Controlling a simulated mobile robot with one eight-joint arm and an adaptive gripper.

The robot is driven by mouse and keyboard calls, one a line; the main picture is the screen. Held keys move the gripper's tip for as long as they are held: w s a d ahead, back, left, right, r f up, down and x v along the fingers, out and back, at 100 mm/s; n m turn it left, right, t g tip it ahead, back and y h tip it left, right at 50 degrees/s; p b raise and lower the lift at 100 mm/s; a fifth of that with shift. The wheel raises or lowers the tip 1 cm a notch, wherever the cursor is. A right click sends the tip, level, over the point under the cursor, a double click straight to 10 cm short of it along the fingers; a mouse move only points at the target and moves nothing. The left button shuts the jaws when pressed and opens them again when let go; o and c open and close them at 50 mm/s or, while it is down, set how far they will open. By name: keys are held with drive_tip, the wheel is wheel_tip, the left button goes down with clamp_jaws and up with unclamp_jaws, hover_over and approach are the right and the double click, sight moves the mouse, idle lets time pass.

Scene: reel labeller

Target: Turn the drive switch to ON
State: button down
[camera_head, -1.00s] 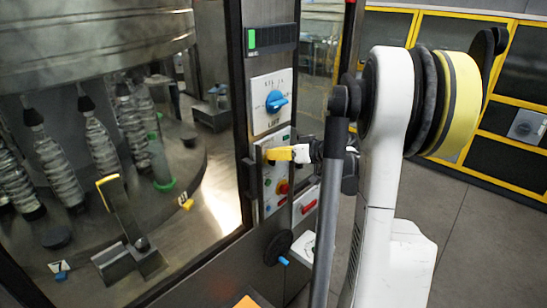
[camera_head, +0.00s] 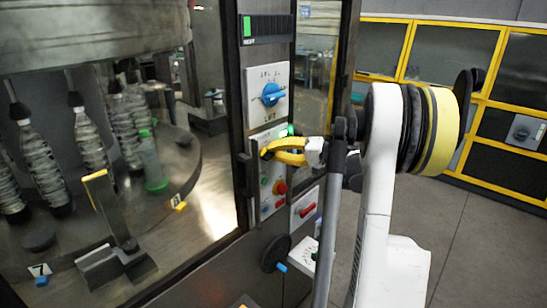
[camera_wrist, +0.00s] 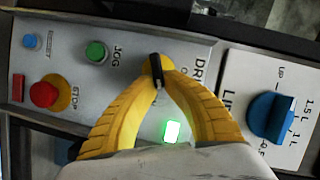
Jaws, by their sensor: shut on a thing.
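The drive switch (camera_wrist: 154,74) is a small black handle on a yellow round base, beside the partly hidden "DRI..." lettering in the wrist view. My gripper (camera_wrist: 156,78) has its two curved yellow fingers closed on the handle. In the head view my gripper (camera_head: 265,154) reaches in from the right to the control panel (camera_head: 254,200), and it hides the switch there. A lit green lamp (camera_wrist: 171,131) shows between my fingers in the wrist view. A green glow also shows above my gripper in the head view.
The panel also has a red stop button (camera_wrist: 43,95), a green jog button (camera_wrist: 96,52) and a blue reset button (camera_wrist: 30,41). The blue lift knob (camera_head: 271,95) is just above. A red handle (camera_head: 308,208) and a black handwheel (camera_head: 275,252) are below.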

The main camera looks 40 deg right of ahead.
drive_tip(key=shift+f+m+t+y+b, duration=0.2)
drive_tip(key=shift+m+t+y+b, duration=0.1)
drive_tip(key=shift+m+b, duration=0.55)
drive_tip(key=shift+f+m+t+y+b, duration=0.25)
drive_tip(key=shift+m+b, duration=0.25)
drive_tip(key=shift+m, duration=0.55)
drive_tip(key=shift+r, duration=0.1)
drive_tip(key=c, duration=1.5)
unclamp_jaws()
drive_tip(key=v, duration=1.2)
